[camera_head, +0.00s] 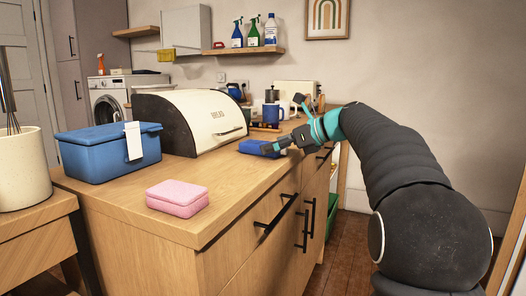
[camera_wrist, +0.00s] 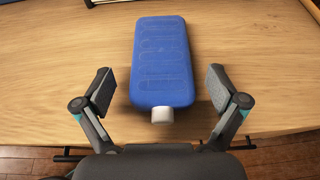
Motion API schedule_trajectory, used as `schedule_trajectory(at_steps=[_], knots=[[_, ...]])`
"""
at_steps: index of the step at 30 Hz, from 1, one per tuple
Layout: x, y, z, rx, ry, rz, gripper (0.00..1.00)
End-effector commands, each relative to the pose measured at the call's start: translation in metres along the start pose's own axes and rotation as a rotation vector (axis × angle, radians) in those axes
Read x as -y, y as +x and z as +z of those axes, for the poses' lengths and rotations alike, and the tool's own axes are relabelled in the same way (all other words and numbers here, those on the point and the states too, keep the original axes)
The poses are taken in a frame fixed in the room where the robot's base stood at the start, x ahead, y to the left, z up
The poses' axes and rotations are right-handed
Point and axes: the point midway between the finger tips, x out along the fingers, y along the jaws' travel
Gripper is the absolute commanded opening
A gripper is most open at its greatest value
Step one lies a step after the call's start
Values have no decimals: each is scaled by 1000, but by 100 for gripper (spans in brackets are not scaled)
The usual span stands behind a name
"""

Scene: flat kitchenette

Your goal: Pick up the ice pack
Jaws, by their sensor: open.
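The ice pack (camera_wrist: 162,60) is a flat blue block with a white cap, lying on the wooden counter (camera_wrist: 60,75). In the wrist view its capped end points toward my gripper (camera_wrist: 160,90). The fingers are open, one on each side of the capped end, with gaps between them and the pack. In the head view the ice pack (camera_head: 256,147) lies in front of the bread bin, and my gripper (camera_head: 275,147) is at its right end, partly covering it.
A white and black bread bin (camera_head: 205,115) stands behind the ice pack. A blue mug (camera_head: 271,113) stands farther back. Bare counter lies between the pink box and the ice pack.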

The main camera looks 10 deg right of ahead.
Motion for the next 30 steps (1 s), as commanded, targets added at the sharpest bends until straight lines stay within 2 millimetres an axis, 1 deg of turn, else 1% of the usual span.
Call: schedule_trajectory(at_steps=[1,4,11,14,15,17,18,20,21,22,30], knots=[[0,9,-1,0,0,3,96],[0,18,0,0,0,1,96],[1,20,0,0,0,0,96],[1,20,0,0,0,0,73],[1,20,0,0,0,0,63],[0,19,0,0,0,0,48],[0,19,0,0,0,0,38],[0,20,0,0,0,0,23],[0,20,0,0,0,0,13],[0,19,1,1,-1,0,11],[0,18,4,1,-2,0,11]])
